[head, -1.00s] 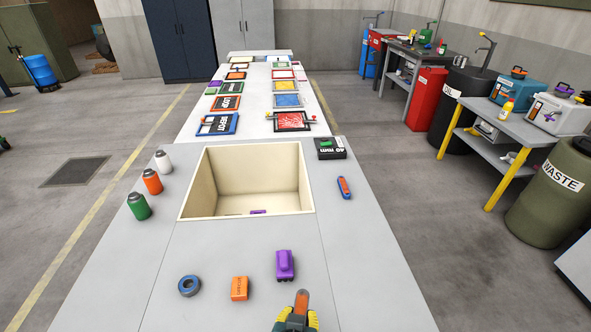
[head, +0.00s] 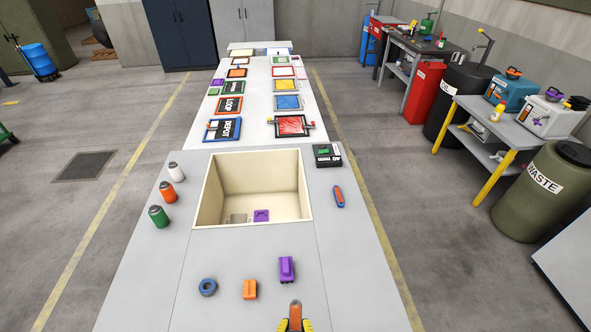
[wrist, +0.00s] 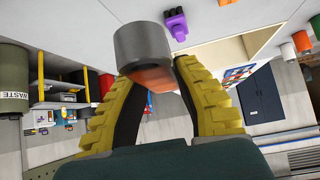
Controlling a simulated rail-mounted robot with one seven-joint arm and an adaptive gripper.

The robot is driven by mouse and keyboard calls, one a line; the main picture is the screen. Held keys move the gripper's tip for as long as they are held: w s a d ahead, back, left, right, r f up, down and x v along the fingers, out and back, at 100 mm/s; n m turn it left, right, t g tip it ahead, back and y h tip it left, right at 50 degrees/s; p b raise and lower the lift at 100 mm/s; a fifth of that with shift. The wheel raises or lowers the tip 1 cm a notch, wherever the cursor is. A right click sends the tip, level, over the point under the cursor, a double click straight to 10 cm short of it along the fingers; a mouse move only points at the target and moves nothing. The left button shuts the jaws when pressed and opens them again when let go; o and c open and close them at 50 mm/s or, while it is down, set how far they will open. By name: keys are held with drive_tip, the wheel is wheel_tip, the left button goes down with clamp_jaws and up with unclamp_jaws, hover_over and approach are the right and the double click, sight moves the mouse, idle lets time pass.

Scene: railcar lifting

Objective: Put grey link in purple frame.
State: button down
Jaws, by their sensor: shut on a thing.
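My gripper (head: 295,324) is at the bottom of the head view, near the bench's front. In the wrist view its yellow fingers (wrist: 155,72) are shut on an orange piece with a thick grey round end (wrist: 144,46). A small flat grey piece (head: 238,218), possibly the grey link, lies on the floor of the cream pit. A purple piece (head: 261,215) with a dark opening, possibly the purple frame, lies just right of it. The front lip of the pit partly hides both. My gripper is well in front of the pit and apart from them.
The pit (head: 203,195) has raised walls. A purple block (head: 286,268), orange block (head: 249,289) and blue ring (head: 208,287) stand in front of it. Several bottles (head: 167,191) are left, a blue-orange tool (head: 338,196) right. Coloured trays (head: 293,126) fill the far bench.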

drive_tip(key=p+v, duration=0.3)
drive_tip(key=p, duration=0.1)
drive_tip(key=p+v, duration=0.3)
drive_tip(key=p, duration=0.1)
drive_tip(key=w+r+p+v, duration=0.1)
drive_tip(key=p+v, duration=0.2)
drive_tip(key=shift+w+d+r+p, duration=0.1)
drive_tip(key=shift+d+p, duration=0.1)
drive_tip(key=shift+p, duration=0.2)
drive_tip(key=shift+s+r+p, duration=0.2)
drive_tip(key=shift+s+p, duration=0.3)
drive_tip(key=shift+p, duration=0.15)
drive_tip(key=shift+f, duration=0.15)
